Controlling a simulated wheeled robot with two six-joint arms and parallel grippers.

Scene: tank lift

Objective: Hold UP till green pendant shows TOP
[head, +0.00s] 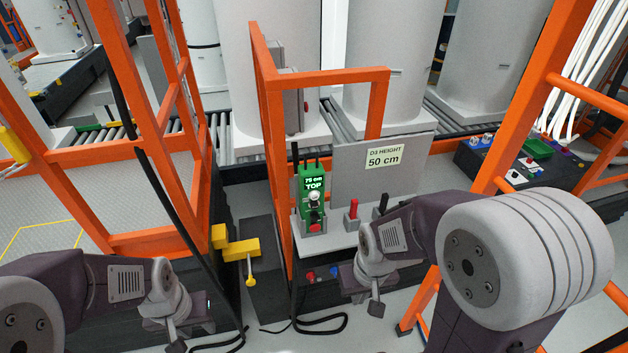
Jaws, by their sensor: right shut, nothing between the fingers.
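A pale round button and a red button show below the display. My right gripper (376,307) is shut and empty, pointing down in front of the shelf, below and to the right of the pendant and apart from it. My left gripper (176,346) is low at the bottom edge, far left of the pendant. Its fingers are small and partly cut off, so I cannot tell whether they are open.
A sign (384,158) reads D3 HEIGHT 50 cm. Red (352,212) and black (381,205) handles stand on the shelf (335,240). Orange frames (262,130) surround it, with a yellow bracket (240,248) at left. Black cables lie on the floor. Large pale tanks stand on rollers behind.

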